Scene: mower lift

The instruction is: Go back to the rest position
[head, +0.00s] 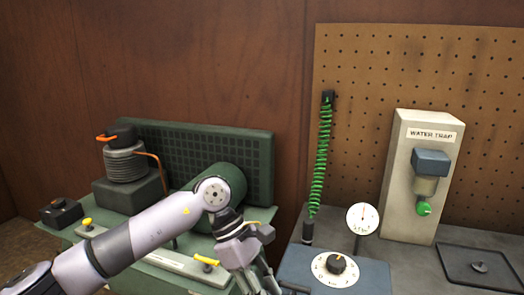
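My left arm reaches in from the lower left across the front of a green machine. My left gripper (258,282) points down at the bottom edge, between the green machine and a blue-grey dial box. Its fingertips are cut off by the frame edge, so I cannot tell whether it is open or holds anything. My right gripper is not in view.
The green machine (255,150) has a grey ribbed cylinder (125,165) and yellow handles. The dial box (370,275) carries a round gauge (362,218). A green coiled hose (321,160), water trap panel (425,160) and black tray (460,272) stand right.

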